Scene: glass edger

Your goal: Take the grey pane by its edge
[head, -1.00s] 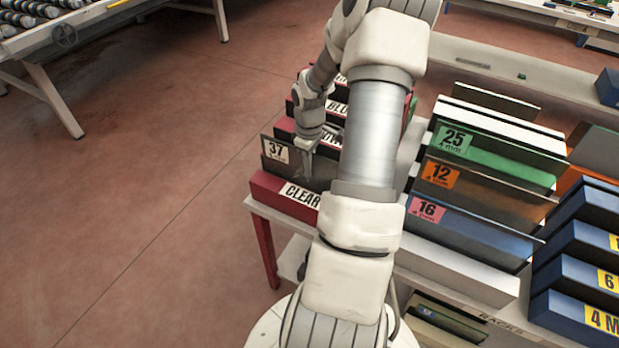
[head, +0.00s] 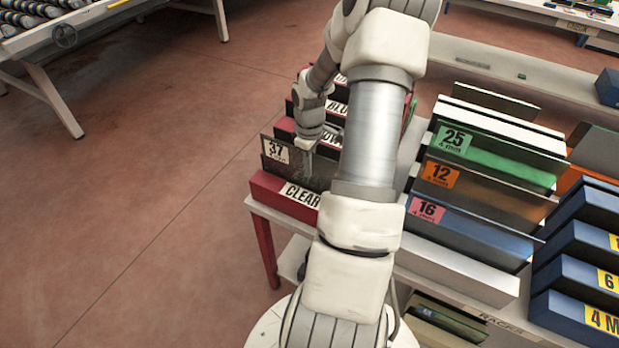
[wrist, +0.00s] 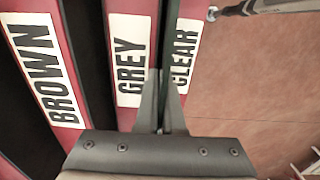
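The grey pane (head: 285,165) is a dark sheet with a white label reading 37, 4 mm. In the wrist view the pane (wrist: 169,40) shows edge-on as a thin dark strip between the GREY and CLEAR labels. My gripper (wrist: 164,88) has one finger on each side of this strip, and both fingertips appear to press on it. In the head view my gripper (head: 310,158) is at the pane's top edge; my arm hides the pane's right part.
Red slots marked GREY (wrist: 132,60) and BROWN (wrist: 45,70) lie behind the pane. Open floor (head: 150,190) lies to the left.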

